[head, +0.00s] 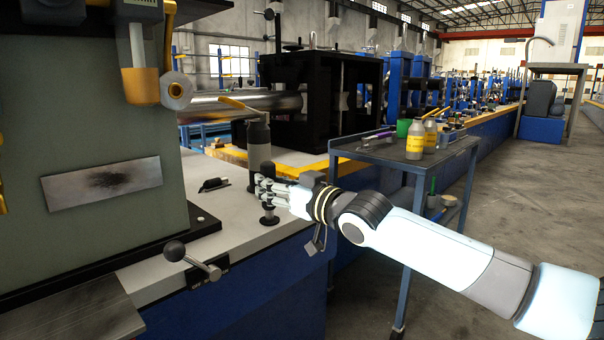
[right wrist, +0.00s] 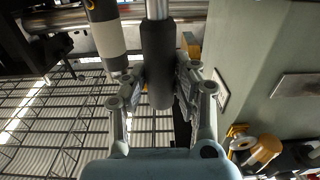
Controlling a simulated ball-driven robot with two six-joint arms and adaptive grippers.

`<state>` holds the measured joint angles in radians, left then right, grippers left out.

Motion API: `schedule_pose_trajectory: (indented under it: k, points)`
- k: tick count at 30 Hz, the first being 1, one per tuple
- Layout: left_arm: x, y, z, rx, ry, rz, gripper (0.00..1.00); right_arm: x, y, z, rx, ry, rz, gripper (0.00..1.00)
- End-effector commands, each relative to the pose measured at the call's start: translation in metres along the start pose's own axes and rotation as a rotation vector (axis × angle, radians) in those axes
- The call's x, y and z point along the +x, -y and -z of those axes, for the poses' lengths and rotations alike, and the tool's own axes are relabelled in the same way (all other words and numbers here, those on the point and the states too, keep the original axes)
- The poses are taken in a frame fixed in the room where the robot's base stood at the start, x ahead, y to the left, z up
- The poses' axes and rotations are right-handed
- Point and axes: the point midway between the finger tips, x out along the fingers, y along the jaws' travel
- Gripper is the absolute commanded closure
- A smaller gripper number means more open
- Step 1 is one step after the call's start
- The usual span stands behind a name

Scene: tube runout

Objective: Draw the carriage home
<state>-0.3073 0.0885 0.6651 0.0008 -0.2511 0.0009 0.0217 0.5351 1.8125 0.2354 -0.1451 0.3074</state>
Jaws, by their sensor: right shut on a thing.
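My right gripper (head: 266,192) reaches in from the right over the pale machine bed. In the right wrist view its fingers (right wrist: 158,88) are closed around a dark cylindrical grip (right wrist: 157,50) on a bright metal rod. In the head view the hand mostly hides this grip; a dark round foot (head: 268,217) shows below the fingers. A large grey-green housing (head: 95,215) stands on the bed at the left. I cannot tell which part is the carriage. My left gripper is not in view.
A grey cylinder (head: 259,143) with a yellow lever stands just behind the hand. A ball-ended crank (head: 195,262) juts from the bed's front. A blue-grey cart (head: 385,155) with bottles stands beyond my right forearm. A black frame (head: 320,95) holds a shiny tube (head: 235,104) behind. Floor at right is clear.

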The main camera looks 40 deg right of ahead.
Motion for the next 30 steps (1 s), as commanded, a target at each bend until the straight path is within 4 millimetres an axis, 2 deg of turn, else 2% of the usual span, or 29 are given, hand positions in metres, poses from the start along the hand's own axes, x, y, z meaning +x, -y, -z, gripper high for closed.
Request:
schedule_pose_trajectory:
  k: [3, 30]
  points:
    - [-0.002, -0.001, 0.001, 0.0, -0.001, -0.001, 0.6, 0.003, -0.014, 0.004, -0.014, 0.0, -0.006, 1.0]
    - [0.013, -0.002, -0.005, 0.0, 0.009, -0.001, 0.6, 0.001, -0.075, 0.0, -0.009, 0.002, -0.003, 1.0]
